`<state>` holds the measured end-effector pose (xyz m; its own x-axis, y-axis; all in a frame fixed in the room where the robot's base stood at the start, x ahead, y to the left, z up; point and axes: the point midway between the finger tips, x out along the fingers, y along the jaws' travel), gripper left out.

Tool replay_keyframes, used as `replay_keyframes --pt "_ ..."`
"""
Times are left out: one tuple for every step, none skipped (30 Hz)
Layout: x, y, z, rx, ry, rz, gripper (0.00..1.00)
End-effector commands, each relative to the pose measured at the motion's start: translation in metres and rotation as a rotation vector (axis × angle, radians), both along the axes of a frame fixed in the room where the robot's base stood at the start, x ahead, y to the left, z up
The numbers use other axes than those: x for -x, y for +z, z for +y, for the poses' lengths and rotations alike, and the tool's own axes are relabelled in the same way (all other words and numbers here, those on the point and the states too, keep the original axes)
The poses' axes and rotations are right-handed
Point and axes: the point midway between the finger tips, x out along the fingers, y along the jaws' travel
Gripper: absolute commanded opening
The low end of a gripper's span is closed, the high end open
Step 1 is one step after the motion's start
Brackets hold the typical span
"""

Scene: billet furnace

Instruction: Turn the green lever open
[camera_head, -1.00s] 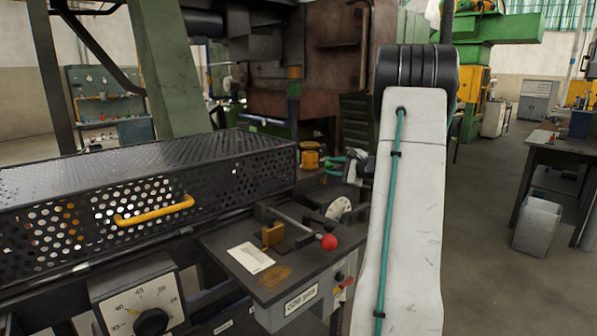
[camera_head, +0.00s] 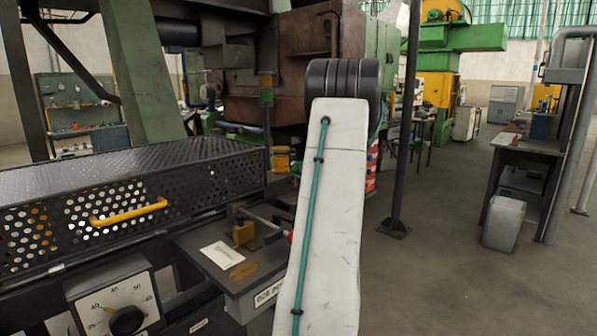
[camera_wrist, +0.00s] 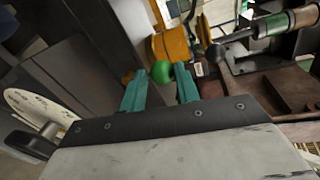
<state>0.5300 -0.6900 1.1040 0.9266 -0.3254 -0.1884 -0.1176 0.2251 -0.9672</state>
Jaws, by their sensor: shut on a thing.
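The green lever shows in the wrist view as a round green knob (camera_wrist: 161,71) between the teal fingertips of my gripper (camera_wrist: 160,78). My gripper is shut on it. In the head view my white arm hides the gripper and the lever.
A yellow-orange cylinder (camera_wrist: 171,46) stands just beyond the fingers. A green-banded handle (camera_wrist: 284,22) is at upper right, a white dial (camera_wrist: 40,108) at left. In the head view, a perforated cover (camera_head: 120,190) with a yellow handle (camera_head: 128,212) lies left; open floor (camera_head: 440,260) lies right.

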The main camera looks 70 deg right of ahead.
Motion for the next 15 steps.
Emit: replay_keyframes --pt "-0.0041 -0.0114 0.0043 -0.015 0.01 0.012 0.0" --pt "-0.0041 -0.0114 0.0043 -0.015 0.01 0.012 0.0" --pt "-0.0039 -0.0115 0.0043 -0.015 0.01 0.012 0.0" --pt "-0.0039 -0.0114 0.0043 -0.015 0.01 0.012 0.0" --pt "-0.0039 -0.0114 0.0043 -0.015 0.01 0.012 0.4" --pt "-0.0037 -0.0111 0.0041 -0.014 0.009 0.011 0.51" --pt "-0.0034 -0.0106 0.0038 -0.014 0.009 0.01 0.59" --pt "-0.0029 -0.0099 0.0033 -0.013 0.008 0.01 0.62" --pt "-0.002 -0.0089 0.0026 -0.012 0.006 0.009 0.62" --pt "-0.0014 -0.0084 0.0021 -0.012 0.005 0.009 0.62" --pt "-0.0009 -0.0078 0.0016 -0.01 0.004 0.008 0.62" --pt "-0.0005 -0.0072 0.0013 -0.01 0.004 0.007 0.62" --pt "-0.0002 -0.0068 0.0011 -0.009 0.003 0.007 0.62" --pt "-0.0001 -0.0064 0.0009 -0.009 0.003 0.007 0.62" --pt "0.0004 -0.0059 0.0008 -0.008 0.002 0.006 0.62"
